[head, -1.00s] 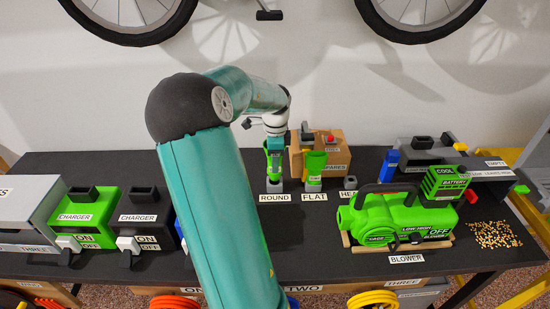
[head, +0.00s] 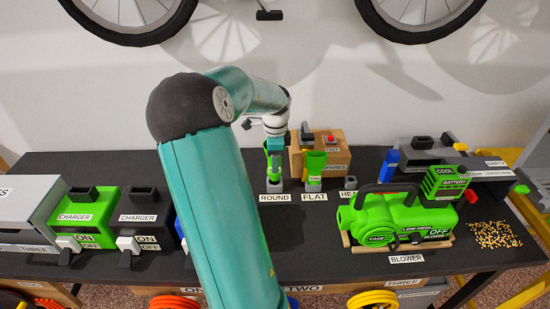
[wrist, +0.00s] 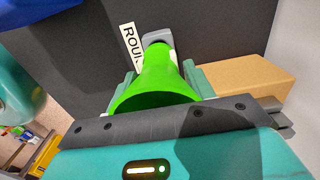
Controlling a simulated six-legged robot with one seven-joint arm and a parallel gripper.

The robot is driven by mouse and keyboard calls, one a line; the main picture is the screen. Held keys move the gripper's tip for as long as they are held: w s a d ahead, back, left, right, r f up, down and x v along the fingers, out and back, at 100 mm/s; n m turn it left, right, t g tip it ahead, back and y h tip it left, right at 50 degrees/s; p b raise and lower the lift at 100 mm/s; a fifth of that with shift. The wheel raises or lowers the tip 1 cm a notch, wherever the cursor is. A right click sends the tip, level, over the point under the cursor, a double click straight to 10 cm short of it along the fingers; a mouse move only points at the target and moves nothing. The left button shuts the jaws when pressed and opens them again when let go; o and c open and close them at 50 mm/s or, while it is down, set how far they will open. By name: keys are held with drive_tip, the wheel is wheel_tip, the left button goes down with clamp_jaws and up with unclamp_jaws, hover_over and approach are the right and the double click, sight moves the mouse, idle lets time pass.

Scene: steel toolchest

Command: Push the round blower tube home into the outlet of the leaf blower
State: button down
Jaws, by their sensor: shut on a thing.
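The round blower tube is a green flared tube (wrist: 158,82); it stands upright in the grey holder at the ROUND label (head: 274,198), and it also shows in the head view (head: 274,163). My gripper (head: 274,150) comes down from above and is shut on the tube's upper part, with a finger on either side in the wrist view. The green leaf blower (head: 385,220) rests on a tan base at the right, behind the BLOWER label (head: 406,259). Its outlet is hard to make out; the round end marked EASE or similar faces the front left.
A second green nozzle (head: 314,166) stands right of the tube at the FLAT label. A cardboard SPARES box (head: 333,153) is behind. Green and black chargers (head: 85,217) stand left. Spilled grains (head: 494,235) lie right of the blower.

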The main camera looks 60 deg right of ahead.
drive_tip(key=shift+f, duration=1.95)
drive_tip(key=shift+c, duration=2.4)
unclamp_jaws()
wheel_tip(320, 180, up, 14)
drive_tip(key=shift+f, duration=0.1)
drive_tip(key=shift+a, duration=0.1)
